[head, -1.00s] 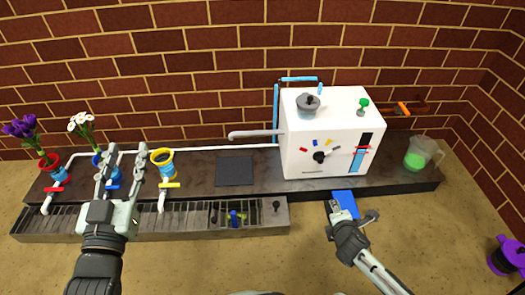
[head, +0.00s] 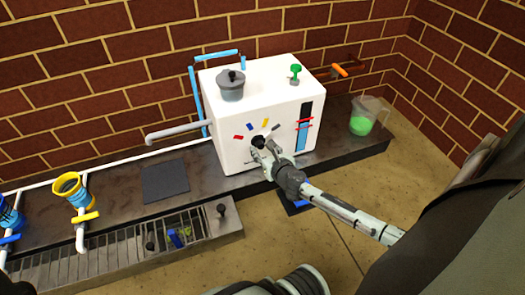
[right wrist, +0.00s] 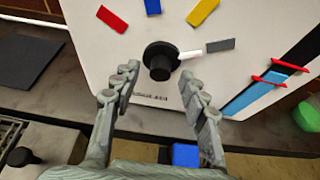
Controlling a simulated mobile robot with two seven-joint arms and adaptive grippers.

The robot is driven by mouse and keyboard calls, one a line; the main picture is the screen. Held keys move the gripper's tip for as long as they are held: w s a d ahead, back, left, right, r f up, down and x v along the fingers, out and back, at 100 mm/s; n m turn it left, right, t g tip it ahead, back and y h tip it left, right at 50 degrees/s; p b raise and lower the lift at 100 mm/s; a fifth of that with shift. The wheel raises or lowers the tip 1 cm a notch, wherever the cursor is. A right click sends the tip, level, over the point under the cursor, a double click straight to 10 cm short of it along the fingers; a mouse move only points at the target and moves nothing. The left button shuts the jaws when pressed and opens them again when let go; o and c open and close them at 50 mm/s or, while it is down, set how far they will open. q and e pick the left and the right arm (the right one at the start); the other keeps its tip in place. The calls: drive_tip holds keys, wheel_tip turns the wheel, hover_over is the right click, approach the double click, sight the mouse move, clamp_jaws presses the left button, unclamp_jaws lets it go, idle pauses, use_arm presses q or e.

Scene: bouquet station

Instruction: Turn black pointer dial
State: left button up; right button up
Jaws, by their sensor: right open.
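The black pointer dial (head: 257,142) is on the front face of the white box machine (head: 235,112). In the right wrist view the dial (right wrist: 160,58) shows whole, its light pointer aimed right, toward the grey mark (right wrist: 221,45). Red (right wrist: 112,19), blue (right wrist: 153,6) and yellow (right wrist: 202,12) marks lie in an arc above it. My right gripper (right wrist: 158,88) is open, its fingers to either side of and just below the dial in that view. Contact cannot be told. In the head view the right gripper (head: 266,151) partly covers the dial. My left gripper is out of view.
A lidded grey knob pot (head: 231,86) and green knob (head: 295,73) top the machine. A pitcher of green liquid (head: 362,122) stands right of it. A dark square pad (head: 165,181) and yellow-rimmed cup (head: 68,187) are left. A blue block (right wrist: 186,154) sits below.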

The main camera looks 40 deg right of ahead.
drive_tip(key=shift+w+d+f, duration=0.1)
drive_tip(key=shift+w+f, duration=0.05)
drive_tip(key=shift+w, duration=0.25)
drive_tip(key=shift+c, duration=0.6)
clamp_jaws()
